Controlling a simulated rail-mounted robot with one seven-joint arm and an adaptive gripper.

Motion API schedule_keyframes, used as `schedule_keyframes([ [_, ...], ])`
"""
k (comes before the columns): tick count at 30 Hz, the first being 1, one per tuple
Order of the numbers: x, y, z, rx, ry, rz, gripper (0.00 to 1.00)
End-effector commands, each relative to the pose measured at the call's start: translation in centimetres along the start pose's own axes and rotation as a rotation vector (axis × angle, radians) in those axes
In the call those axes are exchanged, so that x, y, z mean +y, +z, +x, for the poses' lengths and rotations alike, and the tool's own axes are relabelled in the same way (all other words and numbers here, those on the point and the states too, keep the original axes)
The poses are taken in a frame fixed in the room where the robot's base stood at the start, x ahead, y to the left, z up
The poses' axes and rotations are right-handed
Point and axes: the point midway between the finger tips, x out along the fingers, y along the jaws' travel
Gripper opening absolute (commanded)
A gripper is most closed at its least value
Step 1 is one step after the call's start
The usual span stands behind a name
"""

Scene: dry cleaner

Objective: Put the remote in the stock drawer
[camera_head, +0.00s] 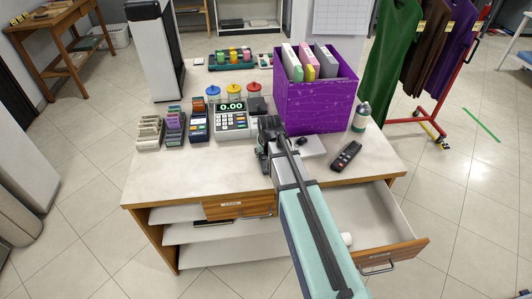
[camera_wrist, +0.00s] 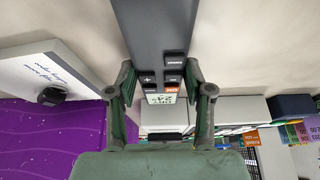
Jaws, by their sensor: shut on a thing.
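My gripper (camera_head: 268,140) is over the counter, left of the purple box. In the wrist view, its fingers (camera_wrist: 162,95) are closed around a dark grey slab (camera_wrist: 150,35) with dark buttons, two of them marked plus and minus. It looks like a remote or handset, but I cannot tell for sure. A black remote (camera_head: 346,156) with small buttons lies on the counter, to the right of my gripper and apart from it. The left drawer (camera_head: 240,207) carries a small label that I cannot read.
The purple box (camera_head: 316,105) with folders stands on the counter (camera_head: 160,182). A spray bottle (camera_head: 361,116) stands at right. The counter's front left is clear.

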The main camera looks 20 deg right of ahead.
Motion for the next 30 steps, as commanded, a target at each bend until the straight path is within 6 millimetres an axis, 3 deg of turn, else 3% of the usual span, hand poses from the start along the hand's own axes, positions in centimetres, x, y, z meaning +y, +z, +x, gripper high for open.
schedule_keyframes([
  [4, 0.0, 0.1, 0.3, 0.0, 0.0, 0.0, 0.11],
  [5, 0.0, 0.1, 0.3, 0.0, 0.0, 0.0, 0.58],
  [6, 0.0, 0.1, 0.2, 0.0, 0.0, 0.0, 0.73],
  [7, 0.0, 0.1, 0.2, 0.0, 0.0, 0.0, 0.77],
  [20, 0.0, 0.0, -0.2, 0.0, 0.0, 0.0, 0.77],
  [30, 0.0, 0.1, -4.7, 0.003, 0.0, 0.0, 0.77],
])
